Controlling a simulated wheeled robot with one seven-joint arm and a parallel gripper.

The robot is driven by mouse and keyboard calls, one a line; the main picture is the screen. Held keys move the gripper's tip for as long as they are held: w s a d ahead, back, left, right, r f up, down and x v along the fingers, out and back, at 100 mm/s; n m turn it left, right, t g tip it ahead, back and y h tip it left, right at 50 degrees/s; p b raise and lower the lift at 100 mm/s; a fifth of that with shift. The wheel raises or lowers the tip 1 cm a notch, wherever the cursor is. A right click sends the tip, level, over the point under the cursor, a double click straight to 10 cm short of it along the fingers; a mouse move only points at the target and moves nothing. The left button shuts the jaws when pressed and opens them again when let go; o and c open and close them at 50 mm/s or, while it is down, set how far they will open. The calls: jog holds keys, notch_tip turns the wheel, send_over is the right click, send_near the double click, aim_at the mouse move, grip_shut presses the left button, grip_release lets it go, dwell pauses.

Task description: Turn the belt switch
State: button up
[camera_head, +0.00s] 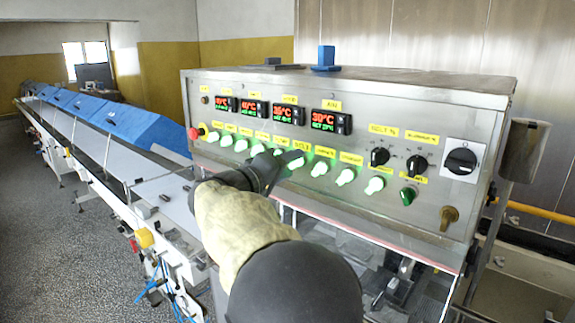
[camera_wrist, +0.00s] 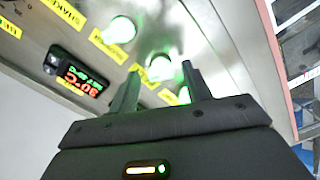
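The belt switch (camera_head: 297,162) is a small pale knob glowing green on the lower row of the steel control panel (camera_head: 225,80). The yellow label above it seems to read BELT, though small. My gripper (camera_head: 284,160) reaches the panel at this knob and partly covers it and its neighbours in the head view. In the wrist view the two dark fingers (camera_wrist: 158,85) are apart, and a green-lit knob (camera_wrist: 160,68), apparently the belt switch, shows between and just beyond them. I cannot tell whether either finger touches it.
Similar green-lit knobs (camera_head: 320,169) stand close on both sides. Four red-digit displays (camera_head: 289,113) sit above. Black dials (camera_head: 380,156), a rotary main switch (camera_head: 461,161) and a key (camera_head: 449,217) are at the right. A red emergency button (camera_head: 193,133) is at the left. A long conveyor (camera_head: 110,150) runs left.

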jog(key=c, duration=0.9)
jog(key=shift+f+n, duration=0.1)
jog(key=shift+n, duration=0.3)
jog(key=shift+n+b, duration=0.7)
jog(key=shift+n, duration=0.1)
jog(key=n+b, duration=0.1)
jog(key=n, duration=0.8)
jog(key=shift+n+p, duration=0.3)
jog(key=shift+p, duration=0.05)
jog(key=shift+a, duration=0.1)
